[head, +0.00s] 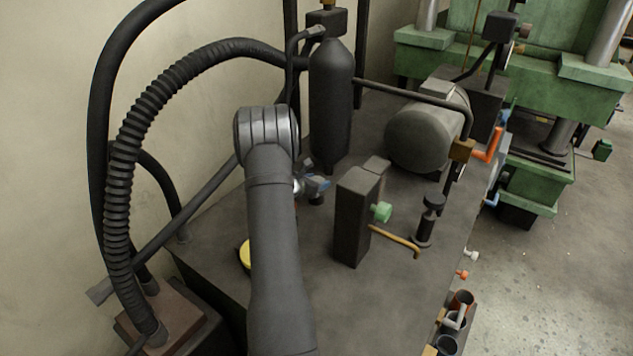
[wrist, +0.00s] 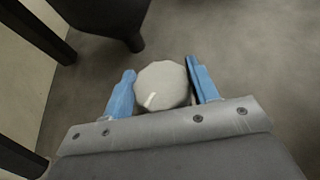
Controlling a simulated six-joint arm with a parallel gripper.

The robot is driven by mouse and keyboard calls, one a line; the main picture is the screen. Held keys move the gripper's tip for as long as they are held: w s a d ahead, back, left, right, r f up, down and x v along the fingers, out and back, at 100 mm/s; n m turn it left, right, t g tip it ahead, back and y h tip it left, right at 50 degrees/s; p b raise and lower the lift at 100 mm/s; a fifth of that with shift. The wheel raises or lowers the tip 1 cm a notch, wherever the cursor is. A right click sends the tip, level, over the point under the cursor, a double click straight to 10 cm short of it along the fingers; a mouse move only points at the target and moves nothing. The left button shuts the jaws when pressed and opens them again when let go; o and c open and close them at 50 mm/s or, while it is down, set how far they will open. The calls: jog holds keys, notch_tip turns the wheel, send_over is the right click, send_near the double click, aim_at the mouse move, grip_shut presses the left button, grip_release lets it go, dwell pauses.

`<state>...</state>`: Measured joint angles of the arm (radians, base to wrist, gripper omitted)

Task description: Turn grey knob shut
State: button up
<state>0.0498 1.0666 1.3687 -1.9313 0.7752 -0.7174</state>
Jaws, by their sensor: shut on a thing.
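The grey knob (wrist: 163,86) is round with faceted sides and a short white mark on its face, pointing to the lower left in the wrist view. It sits between the two blue fingers of my gripper (wrist: 160,70), one on each side. My gripper is shut on it. In the head view my gripper (head: 317,184) is low over the bench, just below the black cylinder, with its blue fingers partly showing. The knob cannot be made out there; my arm and gripper cover that spot.
A black cylinder (head: 331,95) stands close behind my gripper. A dark block (head: 352,225) with a green knob (head: 380,212) and a brass lever (head: 398,240) is to the right. A yellow round part (head: 245,254) shows left of my arm. A motor (head: 420,140) stands farther back.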

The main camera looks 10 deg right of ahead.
jog(key=shift+m+g+h, duration=0.7)
jog(key=shift+m+g, duration=0.2)
jog(key=shift+m, duration=0.1)
jog(key=o, duration=1)
jog(key=v, duration=0.7)
jog(key=shift+a, duration=0.25)
jog(key=shift+r, duration=0.1)
